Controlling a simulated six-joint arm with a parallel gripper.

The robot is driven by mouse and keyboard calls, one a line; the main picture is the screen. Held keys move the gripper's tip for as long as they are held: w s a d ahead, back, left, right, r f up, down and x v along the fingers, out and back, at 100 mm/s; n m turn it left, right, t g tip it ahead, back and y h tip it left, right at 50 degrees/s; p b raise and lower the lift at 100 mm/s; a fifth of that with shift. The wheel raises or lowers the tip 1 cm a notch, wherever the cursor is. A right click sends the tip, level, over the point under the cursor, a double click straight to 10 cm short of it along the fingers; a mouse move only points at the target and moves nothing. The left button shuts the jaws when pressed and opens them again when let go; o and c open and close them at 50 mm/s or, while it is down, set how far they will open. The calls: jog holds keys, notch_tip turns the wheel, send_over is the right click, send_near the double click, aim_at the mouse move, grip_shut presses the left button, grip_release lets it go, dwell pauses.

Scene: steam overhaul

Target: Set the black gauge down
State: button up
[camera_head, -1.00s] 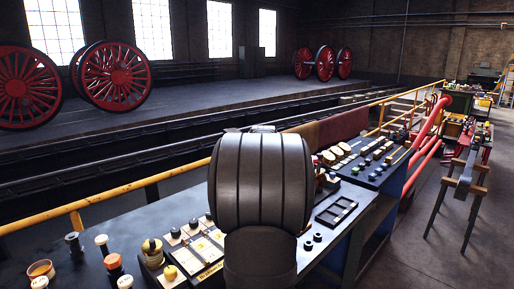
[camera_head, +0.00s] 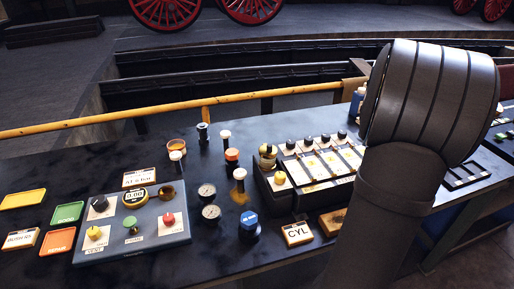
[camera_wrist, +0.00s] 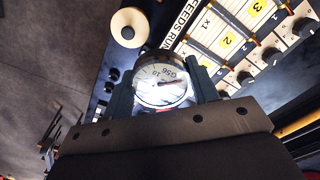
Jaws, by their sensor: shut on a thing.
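In the wrist view my gripper (camera_wrist: 163,92) is shut on a round gauge (camera_wrist: 160,82) with a white dial, a needle and a dark rim. The dial faces the wrist camera. A finger stands on each side of it. What lies directly under the gauge is hidden. In the head view my own arm covers the gripper and the held gauge. Two other small gauges with pale dials, an upper one (camera_head: 207,190) and a lower one (camera_head: 211,212), lie on the dark bench (camera_head: 185,262).
A numbered rack (camera_wrist: 215,40) with dark knobs is beside the gripper; it also shows in the head view (camera_head: 277,200). A blue panel (camera_head: 150,243) with knobs, coloured trays, small posts and a CYL sign (camera_head: 297,233) stand on the bench. A yellow rail (camera_head: 100,119) runs behind.

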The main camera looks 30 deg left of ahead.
notch_tip(320, 180, up, 5)
jog(key=shift+f, duration=0.15)
jog(key=s+a+n, duration=0.1)
jog(key=a+n, duration=0.3)
jog(key=a, duration=1.6)
jog(key=n, duration=0.5)
send_over(227, 186)
notch_tip(227, 186, down, 26)
jog(key=shift+f, duration=0.1)
jog(key=o, duration=0.7)
jog(key=shift+f, duration=0.2)
jog(key=shift+c, duration=0.2)
jog(key=o, duration=0.4)
jog(key=shift+o, duration=0.2)
jog(key=shift+r, duration=0.1)
